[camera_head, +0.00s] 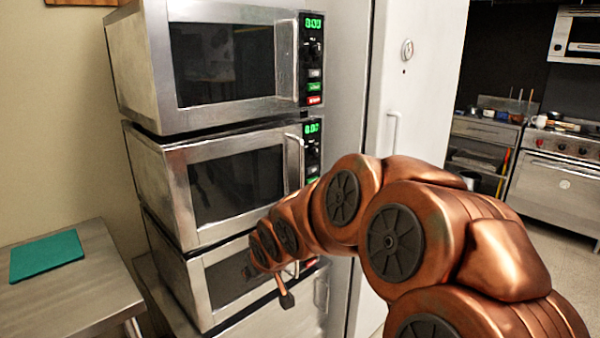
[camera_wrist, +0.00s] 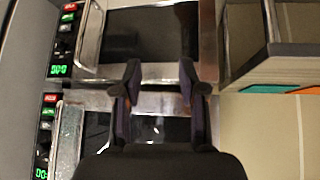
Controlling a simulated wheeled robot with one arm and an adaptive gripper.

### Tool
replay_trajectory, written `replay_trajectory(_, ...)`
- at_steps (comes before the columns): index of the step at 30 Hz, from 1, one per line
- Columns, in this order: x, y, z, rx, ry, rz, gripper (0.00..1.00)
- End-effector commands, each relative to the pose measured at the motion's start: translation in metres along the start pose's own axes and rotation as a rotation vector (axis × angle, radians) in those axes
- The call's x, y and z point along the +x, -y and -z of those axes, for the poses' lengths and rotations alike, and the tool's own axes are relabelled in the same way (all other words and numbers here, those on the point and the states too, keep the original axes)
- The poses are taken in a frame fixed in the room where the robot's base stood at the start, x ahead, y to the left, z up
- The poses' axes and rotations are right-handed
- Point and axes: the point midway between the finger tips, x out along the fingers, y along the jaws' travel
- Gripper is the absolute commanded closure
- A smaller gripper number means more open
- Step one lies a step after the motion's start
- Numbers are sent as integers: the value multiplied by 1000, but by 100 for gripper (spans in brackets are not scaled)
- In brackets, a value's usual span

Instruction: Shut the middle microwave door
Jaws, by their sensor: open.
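The middle microwave (camera_head: 178,170) is in the middle of a stack of three in the head view. Its door (camera_head: 237,185) has a dark window and a pale upright handle (camera_head: 294,160) on the right, beside a lit control panel. The door lies close to the front; I cannot tell whether a small gap remains. My gripper (camera_head: 287,298) is low in front of the bottom microwave, mostly hidden behind my copper arm. In the wrist view my gripper (camera_wrist: 160,88) is open and empty, its two dark fingers apart in front of the stacked fronts, which appear upside down.
The top microwave (camera_head: 135,65) and bottom microwave (camera_head: 185,285) have their doors near their fronts. A steel table (camera_head: 75,295) with a green board (camera_head: 46,256) stands at left. A white upright door (camera_head: 415,90) is right of the stack. Open floor (camera_head: 560,235) lies farther right, before a stove.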

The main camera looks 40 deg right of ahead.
Motion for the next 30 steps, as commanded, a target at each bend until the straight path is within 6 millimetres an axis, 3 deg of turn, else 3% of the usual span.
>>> replay_trajectory(3,15,-46,44,44,-177,-16,59)
replay_trajectory(9,10,-127,105,96,-496,-44,59)
replay_trajectory(15,-14,-193,131,124,-752,-67,59)
replay_trajectory(21,-34,-225,137,132,-884,-79,59)
replay_trajectory(30,-26,-231,155,129,-904,-81,59)
